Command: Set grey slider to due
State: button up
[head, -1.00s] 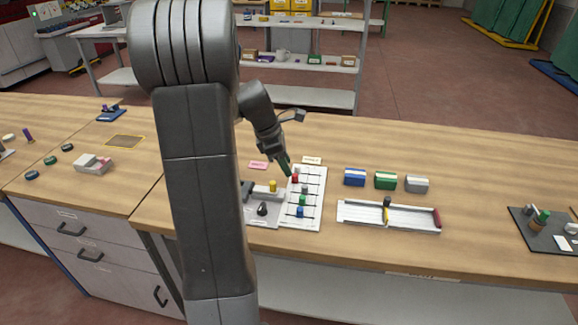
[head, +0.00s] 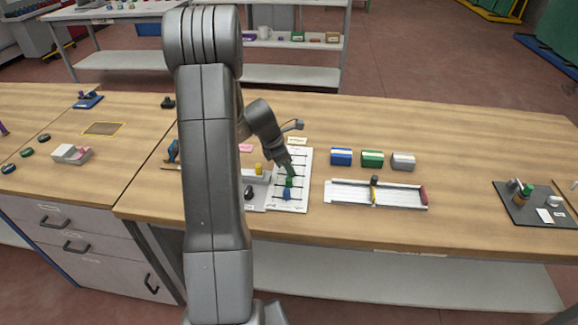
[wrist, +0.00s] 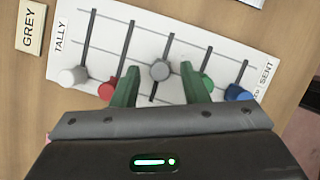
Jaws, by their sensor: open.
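The white slider board (wrist: 140,25) carries several dark tracks with coloured knobs and shows the words TALLY and SENT. The grey slider knob (wrist: 160,70) sits on the middle track. My gripper (wrist: 159,77) is open, its green fingers on either side of the grey knob; I cannot tell if they touch it. The red knob (wrist: 107,91) is just left of the left finger and the green knob (wrist: 208,84) just right of the right finger. In the head view the board (head: 300,165) lies under my gripper (head: 288,168), which hides the grey knob. No "due" mark is legible.
A white knob (wrist: 72,76) and a blue knob (wrist: 238,92) flank the others. A GREY card (wrist: 30,27) lies beside the board. Blue (head: 341,157), green (head: 372,159) and grey (head: 403,161) boxes and a white rail tray (head: 350,194) stand to the right.

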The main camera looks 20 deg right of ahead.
jog(key=shift+d+f, duration=0.15)
jog(key=shift+f, duration=0.25)
jog(key=shift+c, duration=0.2)
grip_shut()
jog(key=shift+w+a, duration=0.55)
jog(key=shift+a, duration=0.4)
jog(key=shift+w+a, duration=0.55)
jog(key=shift+a, duration=0.35)
jog(key=shift+o, duration=0.2)
grip_release()
jog(key=shift+a, duration=0.1)
